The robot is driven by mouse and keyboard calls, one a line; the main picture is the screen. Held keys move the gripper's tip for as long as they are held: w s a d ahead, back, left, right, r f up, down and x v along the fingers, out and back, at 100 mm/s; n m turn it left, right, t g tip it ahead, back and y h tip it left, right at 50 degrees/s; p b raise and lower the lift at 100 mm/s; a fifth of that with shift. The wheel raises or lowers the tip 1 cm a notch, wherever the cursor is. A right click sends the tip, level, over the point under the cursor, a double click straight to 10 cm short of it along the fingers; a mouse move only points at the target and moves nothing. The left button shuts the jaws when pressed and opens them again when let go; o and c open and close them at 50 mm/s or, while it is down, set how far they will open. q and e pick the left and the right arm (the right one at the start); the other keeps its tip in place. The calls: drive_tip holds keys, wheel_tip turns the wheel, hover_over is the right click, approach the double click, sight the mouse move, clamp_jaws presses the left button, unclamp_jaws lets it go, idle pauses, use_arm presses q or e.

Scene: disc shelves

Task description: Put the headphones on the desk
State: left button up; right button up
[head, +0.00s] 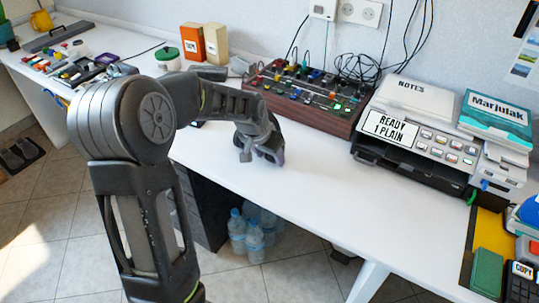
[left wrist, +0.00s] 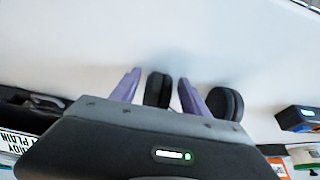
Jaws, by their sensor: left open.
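In the left wrist view, two round black ear cups show, one near (left wrist: 158,90) and one further right (left wrist: 226,103); they look like the headphones. The band joining them is hidden. My left gripper (left wrist: 158,84) is open, with purple fingers. One ear cup shows between the fingers and the other beyond the right finger. Whether they touch the fingers or the desk is unclear. In the head view, my left gripper (head: 266,153) is low over the white desk (head: 310,190), and I cannot make out the headphones there. My right gripper is not in view.
A mixer-like panel (head: 305,98) stands behind the gripper. A printer (head: 420,130) with a boxed pack (head: 496,118) stands at the right. An orange box (head: 190,43) and a green-lidded pot (head: 167,57) stand at the back left. The desk's front middle is clear.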

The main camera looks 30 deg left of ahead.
use_arm(q)
drive_tip(key=v, duration=1.2)
drive_tip(key=shift+p, duration=0.4)
drive_tip(key=shift+s, duration=0.1)
